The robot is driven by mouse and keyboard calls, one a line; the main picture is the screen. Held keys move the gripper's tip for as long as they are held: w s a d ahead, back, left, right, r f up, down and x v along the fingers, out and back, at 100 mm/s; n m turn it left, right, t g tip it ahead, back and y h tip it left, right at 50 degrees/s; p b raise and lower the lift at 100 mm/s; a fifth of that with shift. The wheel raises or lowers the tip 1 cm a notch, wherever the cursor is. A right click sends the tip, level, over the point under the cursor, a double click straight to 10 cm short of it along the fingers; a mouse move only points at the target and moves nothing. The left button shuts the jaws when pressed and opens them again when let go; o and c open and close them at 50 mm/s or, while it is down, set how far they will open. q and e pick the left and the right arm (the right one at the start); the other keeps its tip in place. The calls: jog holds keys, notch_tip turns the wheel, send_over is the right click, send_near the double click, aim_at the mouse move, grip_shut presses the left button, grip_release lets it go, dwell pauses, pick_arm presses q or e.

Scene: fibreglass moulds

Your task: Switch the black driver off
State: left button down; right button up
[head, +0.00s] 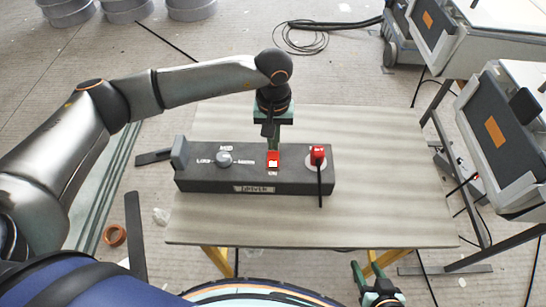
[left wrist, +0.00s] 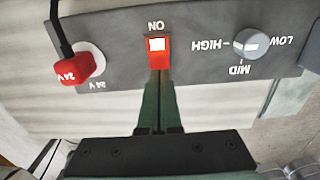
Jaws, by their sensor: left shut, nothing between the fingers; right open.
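The black driver (head: 295,183) is a long dark box lying on the table, with a nameplate on its front. Its red rocker switch (head: 273,161) has a bright, lit-looking window and an ON label beside it. The switch also shows in the left wrist view (left wrist: 158,50), upside down. My left gripper (head: 274,148) is shut and empty, pointing down at the switch. In the left wrist view its fingertips (left wrist: 159,76) are at the switch's edge; I cannot tell whether they touch it. My right gripper (head: 379,287) is open and empty, low in front of the table.
A grey LOW-MID-HIGH knob (head: 224,159) sits left of the switch. A red 24 V plug (head: 318,153) with a black cable sits right of it. The table top (head: 400,190) is clear right of the driver. Grey machines (head: 500,130) stand at the right.

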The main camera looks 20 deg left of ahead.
pick_arm(q)
jog(key=shift+f+b, duration=0.6)
jog(key=shift+f, duration=0.05)
dwell(0.3)
jog(key=shift+r+p, duration=1.75)
jog(key=shift+r, duration=1.8)
jog(key=shift+s+f, duration=0.1)
